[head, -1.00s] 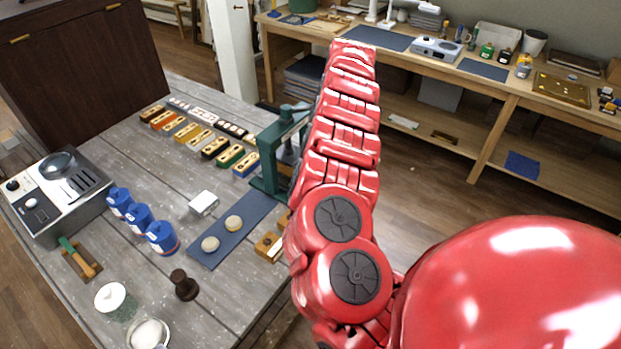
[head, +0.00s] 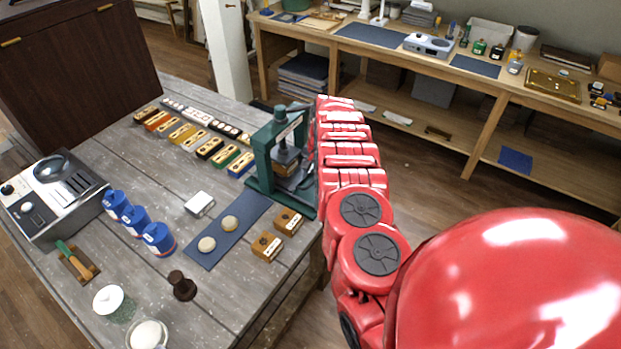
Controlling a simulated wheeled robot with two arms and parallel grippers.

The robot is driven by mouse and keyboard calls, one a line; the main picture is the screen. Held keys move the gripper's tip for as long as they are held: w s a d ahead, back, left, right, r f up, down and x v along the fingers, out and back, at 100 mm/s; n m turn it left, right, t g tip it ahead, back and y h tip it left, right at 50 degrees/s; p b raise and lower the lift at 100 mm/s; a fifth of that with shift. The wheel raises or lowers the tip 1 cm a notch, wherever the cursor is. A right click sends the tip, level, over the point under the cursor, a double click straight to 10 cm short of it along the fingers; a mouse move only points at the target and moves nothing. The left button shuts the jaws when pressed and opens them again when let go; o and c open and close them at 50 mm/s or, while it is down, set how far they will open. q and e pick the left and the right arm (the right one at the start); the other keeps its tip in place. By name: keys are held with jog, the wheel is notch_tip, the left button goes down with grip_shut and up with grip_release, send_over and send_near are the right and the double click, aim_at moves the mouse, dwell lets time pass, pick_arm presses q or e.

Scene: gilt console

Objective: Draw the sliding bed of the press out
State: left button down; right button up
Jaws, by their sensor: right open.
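The dark green press (head: 262,160) stands at the right edge of the grey wooden table (head: 150,105). Inside its frame a tan and dark block (head: 287,158) shows, above the grey sliding bed (head: 291,182) low in the frame. How far out the bed sits is hard to tell. My red right arm (head: 350,155) reaches away just right of the press, close beside it. My right gripper is at the arm's far end, open, its fingers mostly hidden; contact with the press cannot be seen. My left gripper is out of view.
Two wooden blocks (head: 277,233) and a blue mat (head: 208,260) with two round pads lie before the press. Rows of small coloured blocks (head: 182,133) lie left of it. Blue pots (head: 158,238) stand further left. A workbench (head: 390,55) runs behind.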

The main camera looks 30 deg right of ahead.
jog(key=shift+w+a+f, duration=0.1)
jog(key=shift+a+f, duration=0.1)
jog(key=shift+f, duration=0.75)
grip_shut()
dwell(0.9)
